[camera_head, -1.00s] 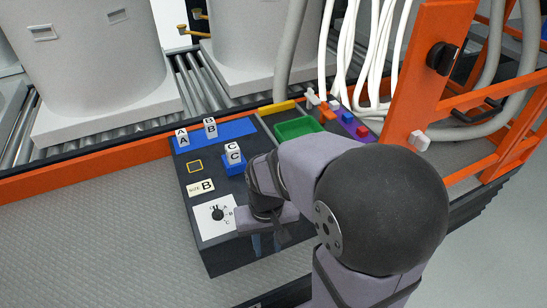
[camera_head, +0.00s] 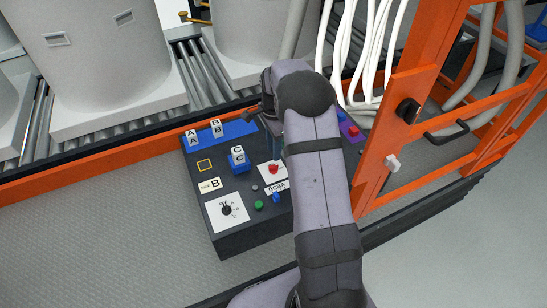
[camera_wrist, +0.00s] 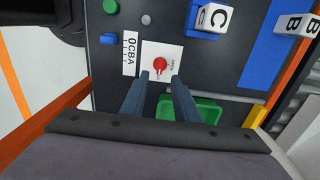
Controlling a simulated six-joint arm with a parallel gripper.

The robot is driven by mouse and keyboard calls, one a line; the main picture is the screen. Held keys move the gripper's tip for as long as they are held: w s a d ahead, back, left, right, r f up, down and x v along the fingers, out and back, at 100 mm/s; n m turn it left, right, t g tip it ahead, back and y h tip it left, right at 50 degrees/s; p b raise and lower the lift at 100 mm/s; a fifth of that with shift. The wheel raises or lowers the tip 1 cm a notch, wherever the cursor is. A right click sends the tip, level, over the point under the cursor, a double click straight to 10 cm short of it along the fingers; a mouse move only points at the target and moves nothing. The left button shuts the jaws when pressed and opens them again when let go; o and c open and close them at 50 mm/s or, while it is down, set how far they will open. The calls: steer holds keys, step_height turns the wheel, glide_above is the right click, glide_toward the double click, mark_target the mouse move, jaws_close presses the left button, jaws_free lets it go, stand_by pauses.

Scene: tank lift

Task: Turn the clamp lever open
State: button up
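A red knob (camera_head: 273,169) sits on a white plate on the dark panel. In the wrist view the red knob (camera_wrist: 160,64) has small lettering beside it, seemingly including "OPEN"; I take it for the clamp lever. My gripper (camera_wrist: 160,77) is open and empty, its two blue-grey fingers apart and pointing towards the plate. In the wrist picture the knob shows between and just beyond the fingertips, with no visible contact. In the head view my gripper (camera_head: 274,131) is behind the knob, above the panel; my arm hides part of the panel.
Blocks A (camera_head: 192,138), B (camera_head: 217,128) and C (camera_head: 238,155) stand on blue areas. A black dial (camera_head: 226,210), a green button (camera_head: 258,205) and a blue switch (camera_head: 276,197) are nearby. A green tray (camera_wrist: 208,108) lies under the fingers. An orange frame (camera_head: 388,150) stands at the right.

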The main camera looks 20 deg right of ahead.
mark_target(273, 168)
steer(key=shift+f, duration=3.65)
jaws_close()
